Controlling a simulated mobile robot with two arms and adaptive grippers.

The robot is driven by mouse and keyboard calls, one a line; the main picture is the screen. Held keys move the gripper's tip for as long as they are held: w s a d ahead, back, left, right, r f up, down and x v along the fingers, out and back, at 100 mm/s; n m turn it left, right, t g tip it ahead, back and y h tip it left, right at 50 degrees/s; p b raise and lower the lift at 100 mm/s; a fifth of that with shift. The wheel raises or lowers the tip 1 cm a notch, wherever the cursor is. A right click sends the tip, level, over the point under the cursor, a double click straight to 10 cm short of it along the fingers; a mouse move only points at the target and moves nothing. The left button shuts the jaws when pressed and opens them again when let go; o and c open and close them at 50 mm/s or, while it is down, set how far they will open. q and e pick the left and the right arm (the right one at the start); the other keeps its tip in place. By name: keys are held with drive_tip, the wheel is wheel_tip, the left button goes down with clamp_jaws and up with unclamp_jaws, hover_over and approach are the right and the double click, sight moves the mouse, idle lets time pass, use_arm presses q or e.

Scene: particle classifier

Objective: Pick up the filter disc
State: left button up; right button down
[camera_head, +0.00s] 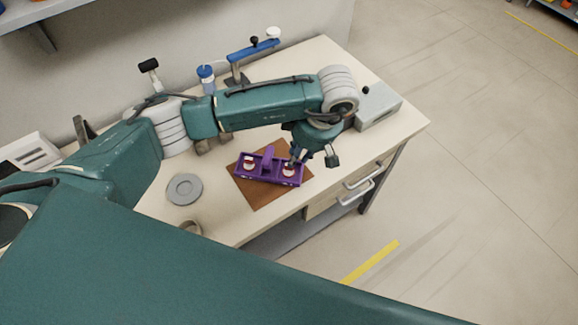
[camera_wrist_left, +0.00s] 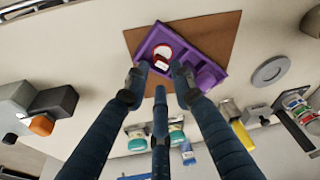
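A purple tray (camera_head: 268,181) with a raised middle part lies on a brown mat (camera_head: 258,198). One round white-and-red piece (camera_head: 249,162) sits in its left compartment and another (camera_head: 289,171) in its right. A flat grey disc (camera_head: 185,189) with a ring on its face lies apart, left of the mat; it also shows in the left wrist view (camera_wrist_left: 270,71). I cannot tell for certain which is the filter disc. My left gripper (camera_wrist_left: 160,82) is open, its three fingers apart, above the tray's right end; a white-and-red piece (camera_wrist_left: 162,51) shows just beyond its fingertips. My right gripper is out of view.
A blue-handled device (camera_head: 252,48) and a blue-capped bottle (camera_head: 206,78) stand behind my left arm. A grey box (camera_head: 378,108) sits at the table's right. A small round container (camera_head: 190,227) is near the front edge. The tabletop (camera_head: 228,223) is bare in front of the mat.

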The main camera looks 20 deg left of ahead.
sight(289, 170)
use_arm(q)
drive_tip(key=shift+a+f, duration=0.15)
drive_tip(key=shift+f, duration=0.25)
drive_tip(key=p+x, duration=0.2)
drive_tip(key=x, duration=0.3)
drive_tip(key=shift+w+a+f+p, duration=0.1)
drive_tip(key=shift+w+a+p, duration=0.1)
drive_tip(key=shift+p, duration=0.15)
clamp_jaws()
